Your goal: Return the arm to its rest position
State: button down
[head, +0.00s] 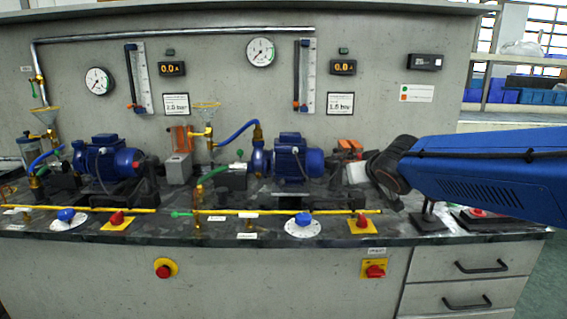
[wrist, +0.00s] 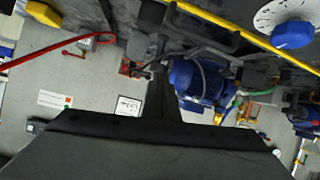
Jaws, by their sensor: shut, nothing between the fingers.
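My blue arm (head: 490,172) reaches in from the right edge of the head view, over the right part of the bench. Its dark wrist joint ends right of the right-hand pump. My gripper (wrist: 160,78) shows as a dark narrow shape in the middle of the wrist view, shut and empty. In the head view its fingers cannot be made out clearly. The right-hand blue pump motor (head: 290,160) stands left of the wrist; a blue motor also shows in the wrist view (wrist: 203,80), beside the gripper in the picture.
A second blue pump (head: 100,160) stands at the left. Yellow pipes, blue knobs (head: 303,219) and red knobs (head: 362,221) line the bench front. A black stand (head: 430,217) is below my arm. Gauges (head: 261,52) hang on the back panel. Drawers (head: 470,266) are lower right.

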jog(key=s+d+f+m+g+h, duration=0.1)
jog(key=s+d+f+g, duration=0.2)
jog(key=s, duration=0.5)
jog(key=s+d+f+m+g, duration=0.1)
jog(key=s+d+f, duration=0.35)
jog(key=s, duration=0.25)
jog(key=s+d+f+m+g+h, duration=0.1)
jog(key=s+d+f, duration=0.25)
jog(key=s, duration=0.45)
jog(key=s+a+f+g+y, duration=0.1)
jog(key=s+a+f+g, duration=0.1)
jog(key=s+f, duration=0.5)
jog(key=s+g, duration=0.1)
jog(key=s, duration=0.3)
jog(key=shift+a, duration=0.2)
jog(key=shift+s, duration=0.1)
